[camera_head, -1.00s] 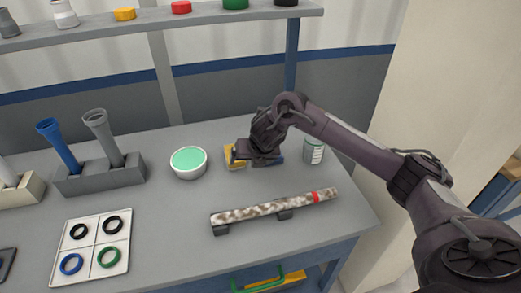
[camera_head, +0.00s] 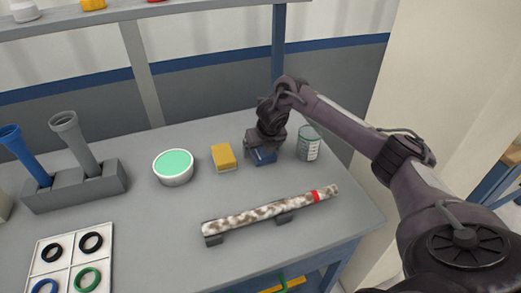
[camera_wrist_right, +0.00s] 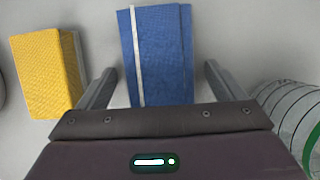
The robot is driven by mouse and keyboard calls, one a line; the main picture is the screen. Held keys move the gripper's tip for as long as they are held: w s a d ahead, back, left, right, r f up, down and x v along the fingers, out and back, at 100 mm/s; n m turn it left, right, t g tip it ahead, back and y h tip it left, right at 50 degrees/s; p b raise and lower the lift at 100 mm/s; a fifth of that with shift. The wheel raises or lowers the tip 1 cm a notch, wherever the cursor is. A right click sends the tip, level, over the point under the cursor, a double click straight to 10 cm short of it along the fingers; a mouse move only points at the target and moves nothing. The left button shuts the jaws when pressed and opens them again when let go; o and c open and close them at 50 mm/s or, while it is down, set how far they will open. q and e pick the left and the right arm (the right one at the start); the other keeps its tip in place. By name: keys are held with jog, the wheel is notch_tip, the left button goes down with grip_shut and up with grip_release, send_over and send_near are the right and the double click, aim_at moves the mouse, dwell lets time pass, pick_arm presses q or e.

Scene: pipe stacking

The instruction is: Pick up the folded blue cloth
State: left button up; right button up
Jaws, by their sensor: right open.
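The folded blue cloth (camera_head: 263,157) lies on the grey table, between the yellow sponge and the jar. It also shows in the right wrist view (camera_wrist_right: 163,55), with a white stripe along its left side. My right gripper (camera_head: 263,148) is over the cloth and hides part of it in the head view. In the right wrist view its two fingers (camera_wrist_right: 158,82) are apart, one on either side of the near part of the cloth, and nothing is gripped. My left gripper is not in view.
The yellow sponge (camera_head: 223,157) lies close left of the cloth. A jar (camera_head: 308,144) stands close right. A bowl with green contents (camera_head: 173,167) is farther left. A speckled pipe with a red band (camera_head: 262,214) rests on supports in front.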

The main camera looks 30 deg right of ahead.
aim_at(262, 149)
jog(key=shift+w, duration=0.1)
jog(key=c, duration=1.1)
notch_tip(262, 149, up, 6)
jog(key=shift+w+f, duration=0.1)
pick_arm(q)
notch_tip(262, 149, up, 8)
jog(key=p, duration=0.8)
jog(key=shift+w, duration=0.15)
pick_arm(e)
notch_tip(262, 149, up, 14)
jog(key=shift+r, duration=0.1)
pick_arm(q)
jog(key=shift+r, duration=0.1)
